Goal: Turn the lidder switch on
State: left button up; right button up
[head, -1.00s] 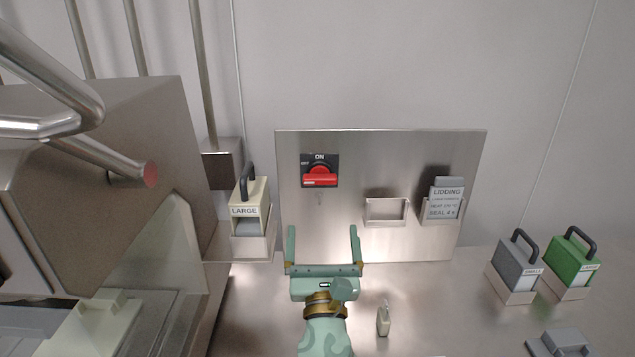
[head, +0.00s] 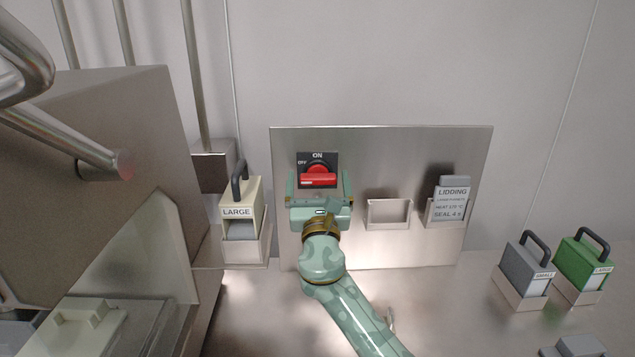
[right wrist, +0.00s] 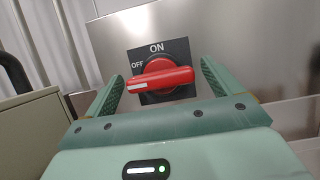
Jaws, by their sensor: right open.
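The lidder switch is a red rotary handle (head: 318,180) on a dark plate marked ON at the top and OFF at the upper left. It is mounted on the steel panel (head: 375,145). The handle lies roughly level, its white-marked end to the left, in the right wrist view (right wrist: 160,80) too. My right gripper (head: 319,188) is open in front of the switch. Its fingers (right wrist: 158,85) stand to the left and right of the handle, and nothing is seen gripped. Whether a finger touches the handle cannot be told. My left gripper is not in view.
An empty holder (head: 388,224) and a LIDDING card (head: 452,200) in its holder are right of the switch. A LARGE block (head: 240,208) with a black handle stands left. Grey (head: 525,268) and green (head: 582,262) blocks stand right. A big steel machine (head: 100,170) fills the left.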

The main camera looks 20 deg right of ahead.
jog(key=shift+w+d+r, duration=0.1)
jog(key=shift+w+r, duration=0.1)
jog(key=shift+w, duration=0.3)
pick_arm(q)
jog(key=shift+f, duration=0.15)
pick_arm(e)
jog(key=shift+c, duration=0.3)
jog(key=c, duration=0.9)
